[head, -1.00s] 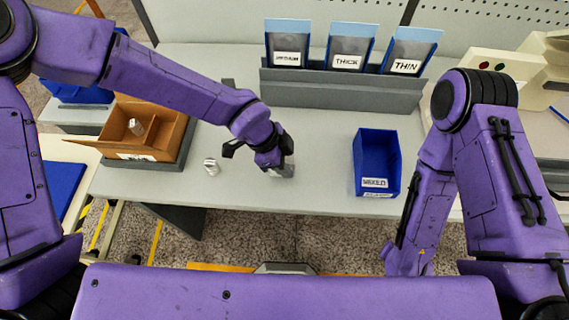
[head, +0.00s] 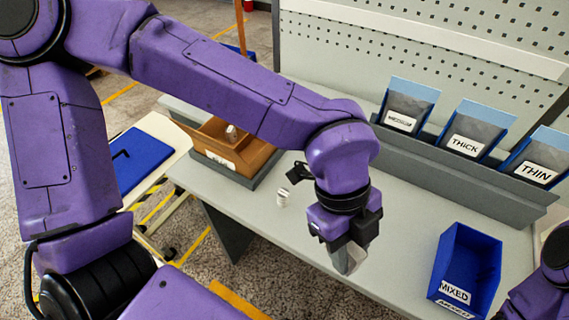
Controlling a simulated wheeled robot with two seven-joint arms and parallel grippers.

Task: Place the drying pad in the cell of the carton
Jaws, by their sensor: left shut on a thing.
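My left gripper (head: 346,252) points down over the grey table, right of the small white piece. It is shut on a pale grey thing (head: 350,262), which I take to be the drying pad; the jaws hide much of it. The brown open carton (head: 262,155) is at the back left of the table, partly hidden behind my left forearm. A small whitish piece (head: 232,132) shows inside it. My right gripper is out of view; only part of my right arm shows at the lower right corner.
A small white piece (head: 283,197) stands on the table between carton and left gripper. A blue MIXED bin (head: 483,262) is at the right. Bins labelled MEDIUM (head: 408,105), THICK (head: 468,130) and THIN (head: 538,158) stand along the back. The table front is clear.

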